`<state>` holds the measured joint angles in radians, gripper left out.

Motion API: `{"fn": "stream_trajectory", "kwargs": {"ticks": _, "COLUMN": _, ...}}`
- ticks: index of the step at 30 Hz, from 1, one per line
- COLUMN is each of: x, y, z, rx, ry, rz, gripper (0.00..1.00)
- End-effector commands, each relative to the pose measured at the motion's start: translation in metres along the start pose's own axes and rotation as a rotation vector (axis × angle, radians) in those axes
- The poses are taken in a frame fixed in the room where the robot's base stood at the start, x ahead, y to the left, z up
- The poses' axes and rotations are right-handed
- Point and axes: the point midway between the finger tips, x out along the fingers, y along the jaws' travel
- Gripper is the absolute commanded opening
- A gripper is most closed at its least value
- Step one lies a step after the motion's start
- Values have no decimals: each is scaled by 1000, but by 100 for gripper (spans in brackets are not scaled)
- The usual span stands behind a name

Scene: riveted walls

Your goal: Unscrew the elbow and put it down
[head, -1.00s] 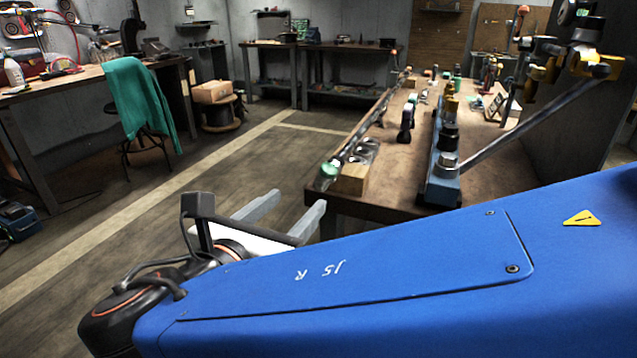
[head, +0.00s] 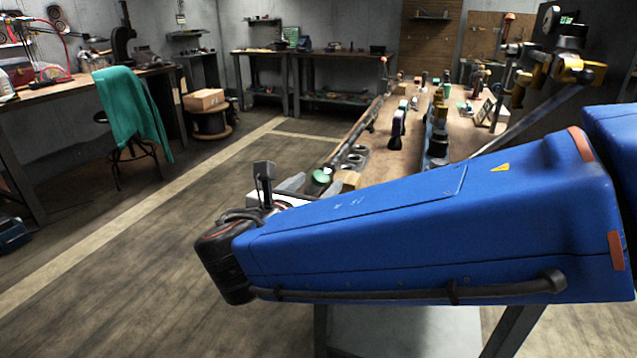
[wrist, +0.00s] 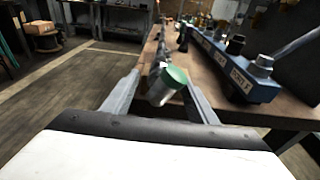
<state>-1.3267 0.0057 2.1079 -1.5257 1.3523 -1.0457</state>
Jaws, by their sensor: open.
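A grey fitting with a green end, which looks like the elbow (head: 321,177), sits at the near end of a long pipe (head: 361,133) along the bench's left edge. In the wrist view the elbow (wrist: 165,88) shows its green end upper right and a pale grey body lower left. My gripper (head: 308,186) is open and empty, short of the bench's near end. In the wrist view its two fingers (wrist: 160,80) appear on either side of the elbow, with no visible contact. The elbow's joint with the pipe is too small to read.
The wooden bench (wrist: 222,112) carries a blue labelled rail (wrist: 225,66) with dark fittings, right of the pipe. A stool with a green cloth (head: 130,105) stands left. The floor between is clear.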

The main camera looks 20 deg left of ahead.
Motion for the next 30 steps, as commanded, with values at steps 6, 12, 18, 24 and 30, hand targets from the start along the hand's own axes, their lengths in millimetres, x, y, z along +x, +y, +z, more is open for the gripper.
{"fn": "stream_trajectory", "kwargs": {"ticks": 6, "x": 14, "y": 0, "z": 0, "rx": 0, "ry": -1, "rz": 0, "gripper": 53}}
{"fn": "stream_trajectory", "kwargs": {"ticks": 12, "x": 16, "y": 0, "z": 0, "rx": 0, "ry": 0, "rz": 1, "gripper": 53}}
{"fn": "stream_trajectory", "kwargs": {"ticks": 18, "x": 16, "y": 0, "z": 0, "rx": 0, "ry": 0, "rz": 0, "gripper": 36}}
{"fn": "stream_trajectory", "kwargs": {"ticks": 24, "x": 16, "y": 0, "z": 0, "rx": 1, "ry": -1, "rz": 0, "gripper": 5}}
{"fn": "stream_trajectory", "kwargs": {"ticks": 30, "x": 16, "y": 0, "z": 1, "rx": 1, "ry": -1, "rz": 0, "gripper": 0}}
